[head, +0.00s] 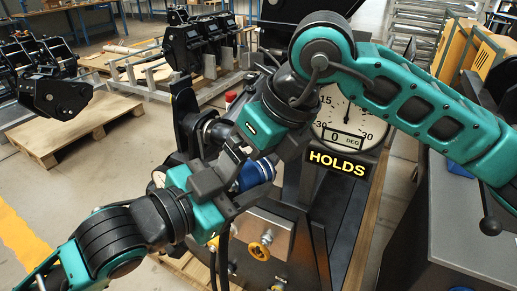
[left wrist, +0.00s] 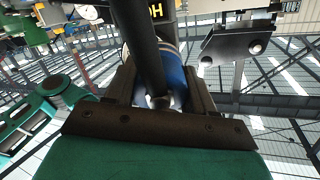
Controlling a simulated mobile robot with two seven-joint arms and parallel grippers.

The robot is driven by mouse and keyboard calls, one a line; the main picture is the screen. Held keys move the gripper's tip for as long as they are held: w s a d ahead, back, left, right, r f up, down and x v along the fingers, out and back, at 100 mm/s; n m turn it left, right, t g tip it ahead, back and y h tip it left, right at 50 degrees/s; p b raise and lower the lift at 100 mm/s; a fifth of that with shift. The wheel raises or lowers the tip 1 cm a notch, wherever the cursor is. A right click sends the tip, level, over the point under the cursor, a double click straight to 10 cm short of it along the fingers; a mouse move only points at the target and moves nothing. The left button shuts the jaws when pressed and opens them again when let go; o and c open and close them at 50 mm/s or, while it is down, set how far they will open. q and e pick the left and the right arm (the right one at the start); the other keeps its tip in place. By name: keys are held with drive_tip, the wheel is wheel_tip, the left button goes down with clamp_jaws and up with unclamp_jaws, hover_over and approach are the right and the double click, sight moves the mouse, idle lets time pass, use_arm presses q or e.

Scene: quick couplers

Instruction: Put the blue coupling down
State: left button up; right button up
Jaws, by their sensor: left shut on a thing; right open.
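The blue coupling (head: 257,174) is a short blue cylinder with a pale band, near the middle of the head view. My left gripper (head: 240,182) is shut on it; in the left wrist view the blue coupling (left wrist: 174,78) sits between the two dark fingers. A dark hose crosses in front of it there and hides part of it. My right gripper (head: 238,153) is open just above and left of the coupling; its fingertips are hard to make out. Whether the coupling touches anything beneath cannot be told.
A round dial gauge (head: 345,122) with a HOLDS sign (head: 337,162) stands behind the grippers. A metal block with yellow knobs (head: 262,243) is below. A dark grey cabinet (head: 455,235) is at right. Wooden pallets (head: 75,125) lie at back left.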

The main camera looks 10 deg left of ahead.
drive_tip(key=shift+c, duration=0.3)
drive_tip(key=c, duration=1)
use_arm(q)
drive_tip(key=o, duration=1.4)
use_arm(e)
drive_tip(key=shift+c, duration=1)
use_arm(q)
drive_tip(key=shift+o, duration=0.2)
